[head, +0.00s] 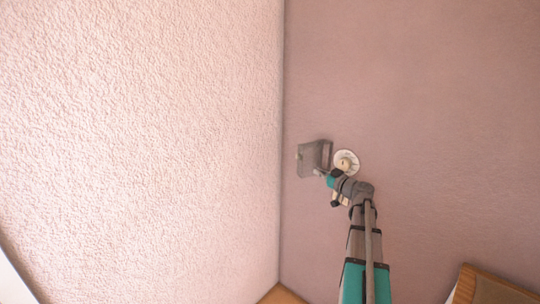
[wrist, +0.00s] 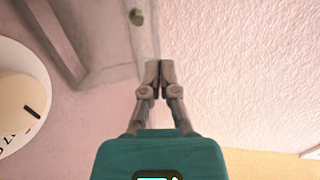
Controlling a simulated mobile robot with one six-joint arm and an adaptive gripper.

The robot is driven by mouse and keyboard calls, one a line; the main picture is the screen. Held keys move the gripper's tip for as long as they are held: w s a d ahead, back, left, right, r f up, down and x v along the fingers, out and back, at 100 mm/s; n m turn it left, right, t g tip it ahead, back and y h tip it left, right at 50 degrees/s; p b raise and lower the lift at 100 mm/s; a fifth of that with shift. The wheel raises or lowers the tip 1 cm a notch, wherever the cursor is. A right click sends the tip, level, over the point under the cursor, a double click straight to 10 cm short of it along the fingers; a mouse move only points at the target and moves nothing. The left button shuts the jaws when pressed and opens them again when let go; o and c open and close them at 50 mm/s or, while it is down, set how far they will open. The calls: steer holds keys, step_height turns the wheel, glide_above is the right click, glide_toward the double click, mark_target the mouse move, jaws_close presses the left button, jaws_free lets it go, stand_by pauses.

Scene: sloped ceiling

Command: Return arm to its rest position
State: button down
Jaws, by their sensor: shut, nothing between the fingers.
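My arm reaches up from the bottom of the head view to the pink wall. My gripper (head: 319,172) is at its end, beside a round white dial (head: 346,162) and just below a small grey panel (head: 315,156). In the wrist view my gripper (wrist: 159,70) has its two fingertips together, with nothing between them. The grey panel (wrist: 105,50) lies above and left of the fingertips there and carries a small dark knob (wrist: 137,17). The white dial (wrist: 20,95) is cut off at the left edge. I cannot tell whether the fingertips touch the panel.
A rough, pale wall (head: 140,140) fills the left and meets the pink wall (head: 430,110) in a corner left of the panel. A wooden piece of furniture (head: 490,288) stands at the lower right. The space right of my arm looks clear above it.

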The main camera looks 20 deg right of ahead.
steer(key=s+a+f+g+y+p, duration=0.1)
steer(key=a+f+g, duration=0.2)
steer(key=a, duration=0.6)
steer(key=s+a+f+g+p, duration=0.15)
steer(key=a+g, duration=0.25)
steer(key=a, duration=0.4)
steer(key=s+a+f+g+y+p, duration=0.1)
steer(key=a+f+g, duration=0.2)
steer(key=a, duration=0.6)
steer(key=s+a+f+m+g+h+p, duration=0.1)
steer(key=s+a+g+h+p, duration=0.1)
steer(key=s+a, duration=0.3)
steer(key=s+a+f+m+g+h+p, duration=0.2)
steer(key=s+a+g+h, duration=0.3)
steer(key=s, duration=0.5)
steer(key=shift+s+a+f, duration=0.25)
steer(key=shift+s+a, duration=0.15)
steer(key=shift+a, duration=0.3)
steer(key=shift+d+f, duration=0.1)
